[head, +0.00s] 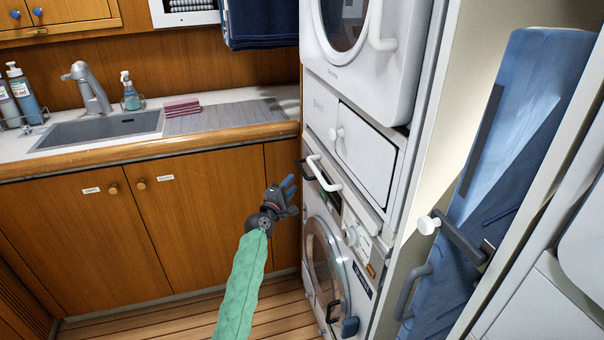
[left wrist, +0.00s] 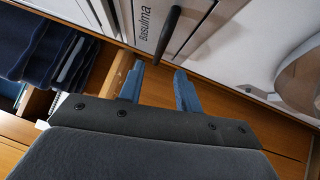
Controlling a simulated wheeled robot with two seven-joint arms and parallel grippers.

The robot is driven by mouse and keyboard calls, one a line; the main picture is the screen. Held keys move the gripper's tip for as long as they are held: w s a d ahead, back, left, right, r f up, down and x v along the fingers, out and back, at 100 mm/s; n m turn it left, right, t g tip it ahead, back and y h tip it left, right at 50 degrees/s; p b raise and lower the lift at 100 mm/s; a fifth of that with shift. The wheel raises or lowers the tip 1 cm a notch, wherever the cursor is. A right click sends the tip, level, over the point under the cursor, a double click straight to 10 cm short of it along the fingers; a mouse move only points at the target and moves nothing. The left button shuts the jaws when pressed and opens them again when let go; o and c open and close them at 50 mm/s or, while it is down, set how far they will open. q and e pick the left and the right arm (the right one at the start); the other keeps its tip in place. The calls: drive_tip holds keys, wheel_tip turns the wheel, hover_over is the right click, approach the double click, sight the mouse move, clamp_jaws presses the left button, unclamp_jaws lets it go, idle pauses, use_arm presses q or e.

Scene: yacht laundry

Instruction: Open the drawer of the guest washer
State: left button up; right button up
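The lower white washer (head: 332,262) with a round door stands below the other machine in the stack. A dark bar handle (head: 309,178) and a white bar handle (head: 323,172) sit at its upper front. I cannot read a guest label. My left gripper (head: 290,184) is open and empty, left of these handles and apart from them. In the left wrist view its two blue fingers (left wrist: 160,70) are spread, and a dark handle (left wrist: 170,32) on a white panel marked "Basulma" lies just beyond them. My right gripper is not in view.
The upper machine (head: 398,75) has a white handle, and a knobbed white panel (head: 364,150) lies below it. Wooden cabinets (head: 90,235) and a sink counter stand to the left. A blue folded board (head: 510,150) stands at right. The floor (head: 275,312) before the washer shows clear.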

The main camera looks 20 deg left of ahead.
use_arm(q)
drive_tip(key=x, duration=0.7)
drive_tip(key=shift+w+p, duration=0.2)
drive_tip(key=shift+p, duration=0.1)
drive_tip(key=shift+d, duration=0.1)
drive_tip(key=shift+c, duration=0.4)
clamp_jaws()
